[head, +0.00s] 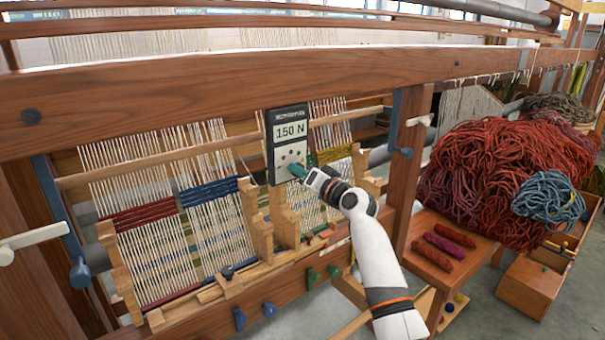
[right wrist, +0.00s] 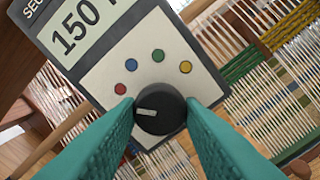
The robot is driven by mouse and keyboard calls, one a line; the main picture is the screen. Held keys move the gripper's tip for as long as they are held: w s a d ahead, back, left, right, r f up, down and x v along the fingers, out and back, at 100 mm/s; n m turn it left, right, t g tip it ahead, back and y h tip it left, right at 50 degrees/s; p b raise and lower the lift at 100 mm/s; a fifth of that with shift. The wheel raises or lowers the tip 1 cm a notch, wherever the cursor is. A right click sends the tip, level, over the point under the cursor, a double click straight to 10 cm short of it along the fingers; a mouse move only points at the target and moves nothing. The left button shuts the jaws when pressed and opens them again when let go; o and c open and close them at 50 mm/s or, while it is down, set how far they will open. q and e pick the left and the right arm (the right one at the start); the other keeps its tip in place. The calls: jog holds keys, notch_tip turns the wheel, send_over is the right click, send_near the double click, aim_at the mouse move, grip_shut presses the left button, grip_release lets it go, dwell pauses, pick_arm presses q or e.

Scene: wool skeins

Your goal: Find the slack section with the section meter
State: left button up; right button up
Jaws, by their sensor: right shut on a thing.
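The section meter (head: 291,132) is a dark upright box against the loom, reading "150 N". In the right wrist view the meter (right wrist: 190,70) is close and tilted, with red, blue, green and yellow dots around a black knob (right wrist: 160,113). The knob's white mark lies on its left part. My right gripper (head: 297,170) has teal fingers shut on the knob, one on each side. Warp sections with red (head: 140,217) and blue (head: 212,193) bands are left of the meter; green and yellow (head: 333,154) bands are behind and right. My left gripper is not in view.
A heavy wooden beam (head: 200,95) crosses above the meter. Wooden uprights (head: 284,218) stand close below it. A large heap of red wool (head: 510,170) and a wooden bench with small skeins (head: 443,246) are at the right. Pegs line the loom's lower rail.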

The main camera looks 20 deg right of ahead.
jog(key=o, duration=1)
jog(key=b+v, duration=0.3)
jog(key=v, duration=0.9)
